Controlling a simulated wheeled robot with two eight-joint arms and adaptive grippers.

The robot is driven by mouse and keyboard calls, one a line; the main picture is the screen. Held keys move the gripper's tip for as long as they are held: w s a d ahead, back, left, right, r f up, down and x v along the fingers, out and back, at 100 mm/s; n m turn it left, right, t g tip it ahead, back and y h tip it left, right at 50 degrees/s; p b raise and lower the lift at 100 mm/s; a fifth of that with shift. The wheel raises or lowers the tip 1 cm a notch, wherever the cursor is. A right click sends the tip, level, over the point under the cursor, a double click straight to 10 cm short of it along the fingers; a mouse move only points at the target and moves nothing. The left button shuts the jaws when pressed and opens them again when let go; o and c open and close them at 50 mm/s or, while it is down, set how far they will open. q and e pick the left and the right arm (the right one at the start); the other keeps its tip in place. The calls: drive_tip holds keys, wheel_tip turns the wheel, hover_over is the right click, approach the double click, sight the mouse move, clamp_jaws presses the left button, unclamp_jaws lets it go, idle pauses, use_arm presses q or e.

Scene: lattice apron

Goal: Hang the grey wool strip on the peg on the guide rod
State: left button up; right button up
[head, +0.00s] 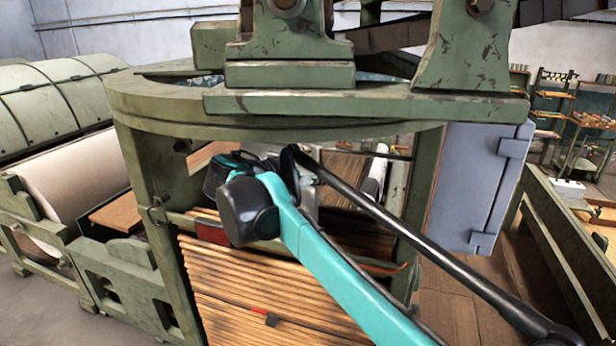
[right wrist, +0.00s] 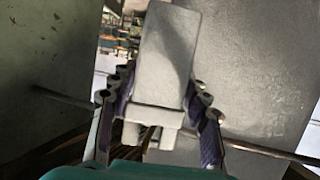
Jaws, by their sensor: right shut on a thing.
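The grey wool strip (right wrist: 167,48) fills the middle of the right wrist view, a pale upright piece with a wider block-like part at its lower end. My right gripper (right wrist: 158,88) is shut on it, one purple-padded finger on each side. A thin dark guide rod (right wrist: 262,149) crosses behind the gripper, showing to its left and right. I cannot make out the peg or whether the strip touches the rod. In the head view my teal right arm covers most of the gripper and strip, inside the green frame. My left gripper is not in view.
A green machine frame (head: 150,112) with heavy uprights surrounds the work spot. Stacked wooden slats (head: 235,280) lie below. A grey-blue cabinet (head: 478,185) stands right, and a large pale roll (head: 70,180) lies left. Room inside the frame is tight.

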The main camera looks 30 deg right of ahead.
drive_tip(key=o, duration=1.1)
drive_tip(key=shift+c, duration=0.2)
drive_tip(key=v, duration=1.2)
